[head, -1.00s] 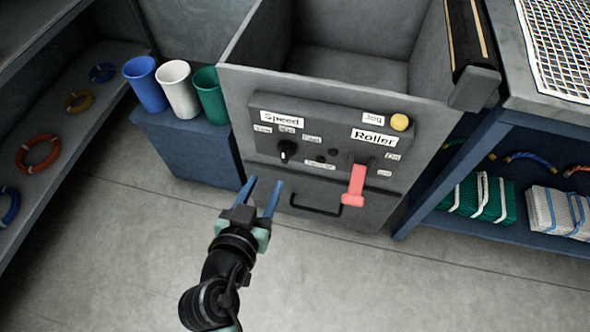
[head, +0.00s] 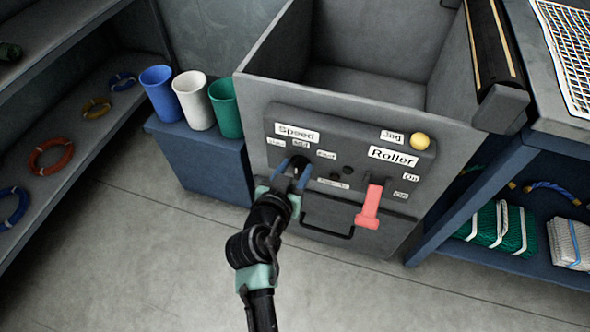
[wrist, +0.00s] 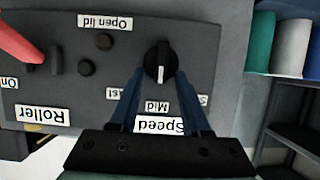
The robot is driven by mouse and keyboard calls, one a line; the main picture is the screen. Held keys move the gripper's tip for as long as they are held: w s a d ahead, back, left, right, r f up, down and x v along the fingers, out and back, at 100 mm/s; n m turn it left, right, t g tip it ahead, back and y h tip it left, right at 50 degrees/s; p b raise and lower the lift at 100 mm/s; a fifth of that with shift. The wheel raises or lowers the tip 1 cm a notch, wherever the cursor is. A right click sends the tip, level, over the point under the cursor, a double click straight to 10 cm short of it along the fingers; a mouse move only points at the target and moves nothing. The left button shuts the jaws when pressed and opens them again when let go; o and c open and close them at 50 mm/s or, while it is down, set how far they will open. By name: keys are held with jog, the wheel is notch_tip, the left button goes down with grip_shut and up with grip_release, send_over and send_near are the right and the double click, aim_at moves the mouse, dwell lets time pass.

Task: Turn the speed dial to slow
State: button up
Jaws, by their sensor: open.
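The speed dial (wrist: 158,60) is a round black knob on the grey control panel (wrist: 215,62). Its white mark points towards the Mid label (wrist: 157,106) in the upside-down wrist view. The Fast and Slow labels are partly hidden behind my fingers. My gripper (wrist: 159,76) is open, with one blue finger on each side of the dial's near edge. I cannot tell whether the fingers touch it. In the head view my gripper (head: 294,172) reaches the panel under the Speed label (head: 297,133) and mostly covers the dial (head: 299,161).
A red Roller lever (head: 369,205) and a yellow Jog button (head: 420,141) are on the panel to the right. Small dark buttons lie between. A handle (head: 327,216) is below. Blue, white and green cups (head: 225,105) stand left on a blue box.

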grip_shut()
dwell(0.6)
jog(key=n, duration=0.1)
jog(key=a+n+h+b, duration=0.1)
jog(key=shift+w+f+n+h, duration=0.15)
jog(key=shift+n+h, duration=0.15)
jog(key=shift+w+a+f+n+g+h+b, duration=0.15)
jog(key=shift+n+h+b, duration=0.4)
jog(key=shift+n, duration=0.35)
jog(key=shift+a+f+n+g+h+b, duration=0.15)
jog(key=shift+n+h+b, duration=0.3)
jog(key=shift+n+h, duration=0.35)
jog(key=shift+r, duration=0.1)
